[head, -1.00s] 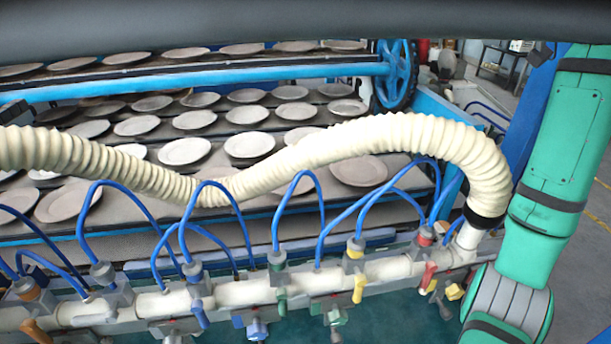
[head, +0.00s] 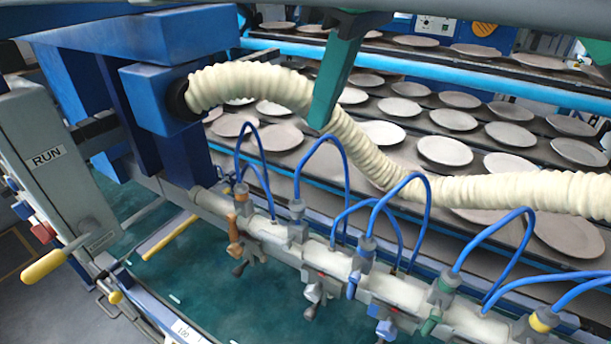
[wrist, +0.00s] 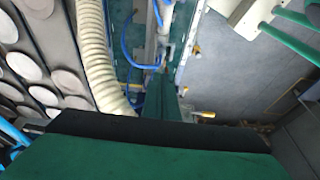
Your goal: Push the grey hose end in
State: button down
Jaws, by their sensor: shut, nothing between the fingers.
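The ribbed hose (head: 480,190) looks cream. Its left end (head: 198,92) meets a black ring (head: 178,98) on the side of a blue box (head: 150,90); I cannot tell how deep it sits. No separate grey end piece stands out. My green gripper (head: 320,122) hangs from the top in the head view, shut and empty. It crosses in front of the hose, to the right of the ring; contact cannot be told. In the wrist view my gripper (wrist: 163,78) points up the picture, with the hose (wrist: 95,55) to its left.
Plates (head: 445,150) lie in rows behind the hose. A pale pipe (head: 390,285) with valves and blue tubes (head: 345,160) arching up runs below it. A grey RUN panel (head: 50,160) with a yellow-handled lever (head: 45,268) stands at the left. Open floor shows at the lower left.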

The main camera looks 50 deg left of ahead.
aim_at(300, 198)
jog(key=x, duration=0.9)
jog(key=d+x, duration=0.1)
jog(key=x, duration=0.3)
jog(key=shift+w+f, duration=0.15)
jog(key=shift+f, duration=0.4)
